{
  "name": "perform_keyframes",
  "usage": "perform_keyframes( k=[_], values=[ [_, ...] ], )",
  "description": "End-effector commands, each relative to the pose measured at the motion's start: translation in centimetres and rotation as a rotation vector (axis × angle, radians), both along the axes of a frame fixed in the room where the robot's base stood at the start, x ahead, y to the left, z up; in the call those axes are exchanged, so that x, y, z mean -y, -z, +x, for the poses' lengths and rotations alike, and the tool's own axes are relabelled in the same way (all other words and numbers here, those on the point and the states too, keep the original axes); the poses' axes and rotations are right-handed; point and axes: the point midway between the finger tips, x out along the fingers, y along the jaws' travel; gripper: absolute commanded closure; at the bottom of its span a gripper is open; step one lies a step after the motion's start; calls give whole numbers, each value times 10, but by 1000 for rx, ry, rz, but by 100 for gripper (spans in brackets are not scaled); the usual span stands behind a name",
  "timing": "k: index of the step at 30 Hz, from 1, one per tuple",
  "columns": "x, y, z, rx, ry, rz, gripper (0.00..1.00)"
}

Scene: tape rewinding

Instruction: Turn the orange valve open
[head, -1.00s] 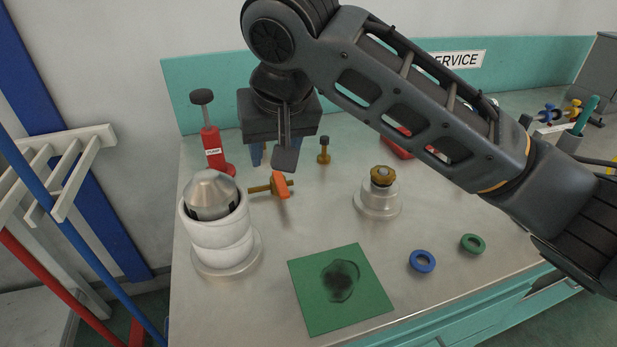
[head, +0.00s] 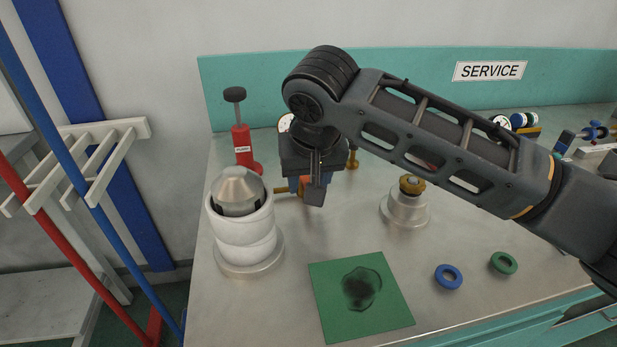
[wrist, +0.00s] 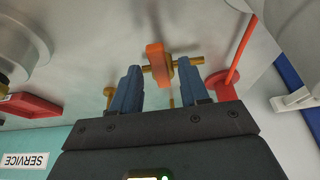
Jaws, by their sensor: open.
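The orange valve handle (head: 304,187) sits on a brass pipe (head: 284,191) at the back left of the bench, mostly hidden behind my gripper in the head view. In the wrist view the orange handle (wrist: 156,62) stands between the tips of my two blue fingers, with the brass pipe (wrist: 187,61) running across behind it. My gripper (wrist: 158,72) is open, one finger on each side of the handle. I cannot tell whether either finger touches it. In the head view my gripper (head: 298,184) points down at the valve.
A white-wrapped cylinder with a metal cone (head: 240,220) stands close in front left. A red pump (head: 242,148) is behind it. A brass-capped metal fitting (head: 408,205) stands to the right. A stained green mat (head: 325,300), blue ring (head: 448,277) and green ring (head: 503,263) lie in front.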

Motion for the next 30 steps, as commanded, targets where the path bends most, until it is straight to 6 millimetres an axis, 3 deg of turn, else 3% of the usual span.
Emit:
perform_keyframes(
  k=[3, 17, 30],
  values=[
    [0, 0, 0, 0, 0, 0, 57],
    [0, 0, 0, 0, 0, 0, 100],
    [2, -2, 0, -3, -49, 2, 100]
  ],
)
